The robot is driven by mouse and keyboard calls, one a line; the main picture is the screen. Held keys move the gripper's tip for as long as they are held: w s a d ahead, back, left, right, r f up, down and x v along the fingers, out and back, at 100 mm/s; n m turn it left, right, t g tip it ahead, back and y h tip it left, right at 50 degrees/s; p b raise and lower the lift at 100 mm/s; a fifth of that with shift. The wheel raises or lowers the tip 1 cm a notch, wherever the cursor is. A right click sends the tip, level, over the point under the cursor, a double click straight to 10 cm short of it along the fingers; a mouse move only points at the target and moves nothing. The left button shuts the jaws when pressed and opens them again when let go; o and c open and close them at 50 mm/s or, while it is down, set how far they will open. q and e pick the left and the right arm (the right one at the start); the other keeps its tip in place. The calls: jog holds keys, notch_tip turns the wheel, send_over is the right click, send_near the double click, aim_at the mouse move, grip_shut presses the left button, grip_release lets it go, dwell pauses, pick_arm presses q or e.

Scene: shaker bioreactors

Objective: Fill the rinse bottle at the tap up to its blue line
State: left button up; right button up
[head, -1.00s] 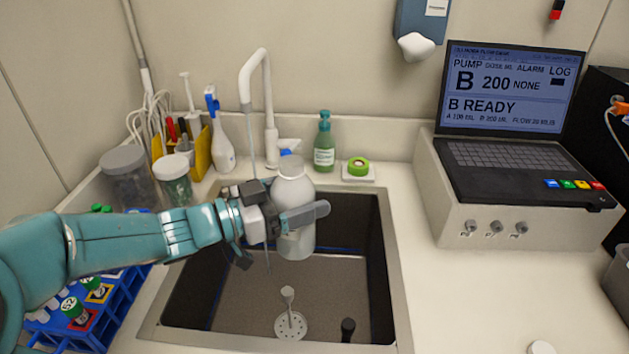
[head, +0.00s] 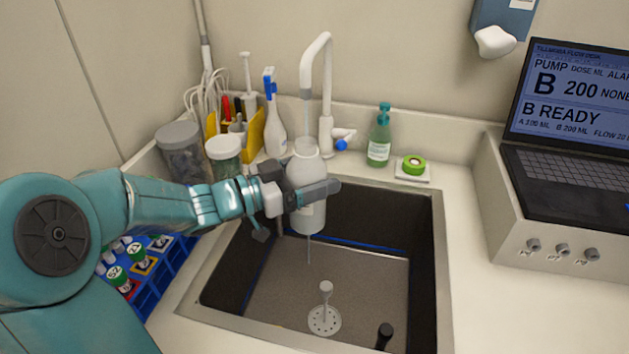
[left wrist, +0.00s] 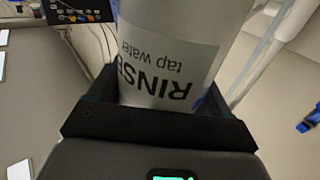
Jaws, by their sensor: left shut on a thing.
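The white rinse bottle (head: 308,212) is upright above the sink. My left gripper (head: 298,196) is shut around its body. In the left wrist view the bottle (left wrist: 168,55) fills the jaws, its label reading "RINSE tap water" upside down. The white tap (head: 328,85) arches over it, with a blue-ended lever (head: 343,139). A thin water stream (head: 306,122) runs from the spout down to the bottle's top. A stream also shows below the bottle, so I cannot tell how much enters. The water level and blue line are not readable. My right gripper is not in view.
The sink (head: 440,262) is open below, with a drain (head: 324,320). Jars (head: 182,150) and a blue tube rack (head: 172,272) are at left, a laptop (head: 570,130) at right.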

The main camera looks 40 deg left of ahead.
pick_arm(q)
jog(key=w+a+p, duration=0.3)
jog(key=w+a, duration=0.5)
jog(key=shift+w+a+p, duration=0.25)
jog(key=shift+w+p, duration=0.1)
jog(key=shift+p, duration=0.05)
dwell(6.8)
